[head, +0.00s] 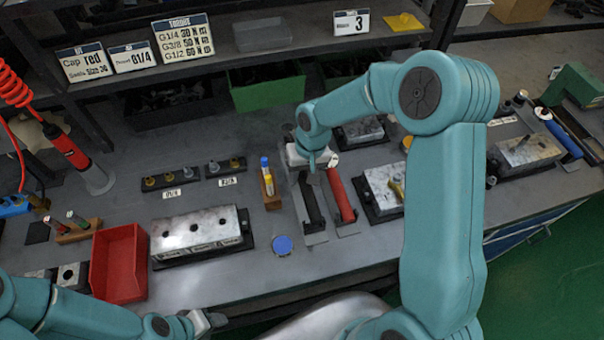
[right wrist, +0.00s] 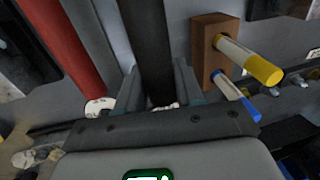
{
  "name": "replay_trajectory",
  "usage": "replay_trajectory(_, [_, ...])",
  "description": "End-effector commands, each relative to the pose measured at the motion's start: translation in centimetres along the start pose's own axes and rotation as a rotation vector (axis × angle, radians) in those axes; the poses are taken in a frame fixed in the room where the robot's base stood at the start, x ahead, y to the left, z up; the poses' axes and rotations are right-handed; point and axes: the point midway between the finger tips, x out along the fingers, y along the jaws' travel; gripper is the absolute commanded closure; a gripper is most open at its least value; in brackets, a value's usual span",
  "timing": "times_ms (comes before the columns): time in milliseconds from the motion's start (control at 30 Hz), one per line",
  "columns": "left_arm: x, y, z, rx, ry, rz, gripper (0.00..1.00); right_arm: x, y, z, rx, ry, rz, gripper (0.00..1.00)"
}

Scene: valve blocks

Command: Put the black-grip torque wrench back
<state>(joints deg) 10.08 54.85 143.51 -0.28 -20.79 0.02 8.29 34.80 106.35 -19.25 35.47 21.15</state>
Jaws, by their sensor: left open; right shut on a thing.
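The black-grip torque wrench (head: 311,200) lies along or just above a grey holder plate (head: 316,239), left of a red-grip wrench (head: 341,195). I cannot tell whether it touches the plate. My right gripper (head: 317,166) is shut on its far part. In the right wrist view the black grip (right wrist: 146,40) runs between the fingers of my right gripper (right wrist: 158,88), with the red grip (right wrist: 62,45) to the left. The wrench's head is mostly hidden by the gripper. My left gripper (head: 208,321) is open and empty at the bench's front edge.
A wooden block (head: 271,194) with yellow and blue markers stands close left of the wrench. A valve block (head: 197,230), a red bin (head: 119,263) and a blue disc (head: 282,245) are further left and in front. Another valve block (head: 383,188) lies right of the red wrench.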

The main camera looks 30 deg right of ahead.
Motion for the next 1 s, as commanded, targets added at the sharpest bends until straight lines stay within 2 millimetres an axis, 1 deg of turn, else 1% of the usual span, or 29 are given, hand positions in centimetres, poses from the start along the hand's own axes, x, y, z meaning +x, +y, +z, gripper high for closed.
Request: replay_trajectory(1000, [0.53,-0.19,-0.01,0.000,0.000,0.000,0.50,0.08,-0.04,-0.15,0.000,0.002,0.000,1.00])
